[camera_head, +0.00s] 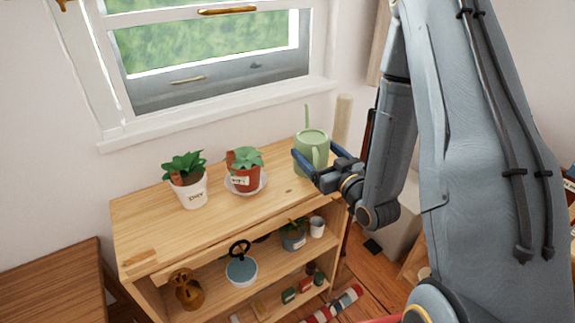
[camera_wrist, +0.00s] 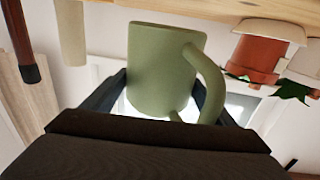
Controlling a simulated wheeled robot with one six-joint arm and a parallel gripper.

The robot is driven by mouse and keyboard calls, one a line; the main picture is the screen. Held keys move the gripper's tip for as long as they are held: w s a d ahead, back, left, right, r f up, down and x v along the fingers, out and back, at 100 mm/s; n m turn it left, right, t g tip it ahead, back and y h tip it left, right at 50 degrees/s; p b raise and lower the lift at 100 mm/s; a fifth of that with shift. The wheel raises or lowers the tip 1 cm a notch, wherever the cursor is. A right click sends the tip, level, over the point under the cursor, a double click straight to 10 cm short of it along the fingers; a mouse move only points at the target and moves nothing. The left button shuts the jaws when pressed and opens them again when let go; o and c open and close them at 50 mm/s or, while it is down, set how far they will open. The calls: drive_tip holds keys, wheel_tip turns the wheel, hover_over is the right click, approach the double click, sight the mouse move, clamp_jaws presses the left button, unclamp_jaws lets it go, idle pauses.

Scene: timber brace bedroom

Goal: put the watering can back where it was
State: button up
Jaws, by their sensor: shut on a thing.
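The green watering can (camera_head: 311,152) is at the right end of the wooden shelf's top (camera_head: 225,215) in the head view, upright, with its thin spout pointing up. My gripper (camera_head: 318,166) is shut on it, one finger on each side of its body. In the wrist view the can (camera_wrist: 160,65) appears upside down between my fingers (camera_wrist: 160,95), with its curved handle to the right. Its base is at or very near the shelf top; I cannot tell whether it touches.
A white pot with a plant (camera_head: 190,190) and a terracotta pot on a saucer (camera_head: 244,175) stand left of the can. Lower shelves hold a blue-lidded pot (camera_head: 241,268), a brown jar (camera_head: 186,290) and other small items. The window (camera_head: 210,55) is behind. The shelf top's front left is clear.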

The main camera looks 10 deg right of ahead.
sight(313, 129)
drive_tip(key=shift+w+d+r+y, duration=0.15)
drive_tip(key=shift+w+r+y, duration=0.1)
drive_tip(key=shift+y, duration=0.05)
drive_tip(key=shift+d+r+n+b, duration=0.2)
drive_tip(key=shift+r+n+b, duration=0.1)
drive_tip(key=shift+b, duration=0.25)
drive_tip(key=s+d+r+n+g+y+b, duration=0.2)
drive_tip(key=s+d+n+g+y+b, duration=0.4)
drive_tip(key=s+b, duration=0.55)
drive_tip(key=shift+t+y, duration=0.4)
drive_tip(key=shift+y, duration=0.4)
drive_tip(key=w+a+p, duration=0.1)
drive_tip(key=w+a, duration=0.1)
drive_tip(key=w, duration=0.3)
drive_tip(key=w+a+p, duration=0.2)
drive_tip(key=w, duration=0.4)
drive_tip(key=w+a+p, duration=0.1)
drive_tip(key=w+a, duration=0.1)
drive_tip(key=w, duration=0.4)
drive_tip(key=shift+a+r, duration=0.15)
drive_tip(key=shift+r, duration=0.1)
drive_tip(key=shift+s+f+m, duration=0.1)
drive_tip(key=shift+f+m, duration=0.2)
drive_tip(key=shift+f, duration=0.6)
drive_tip(key=shift+f+p, duration=0.6)
drive_tip(key=shift+f, duration=1.6)
drive_tip(key=shift+w+f, duration=0.2)
drive_tip(key=shift+f, duration=0.2)
drive_tip(key=shift+f, duration=0.15)
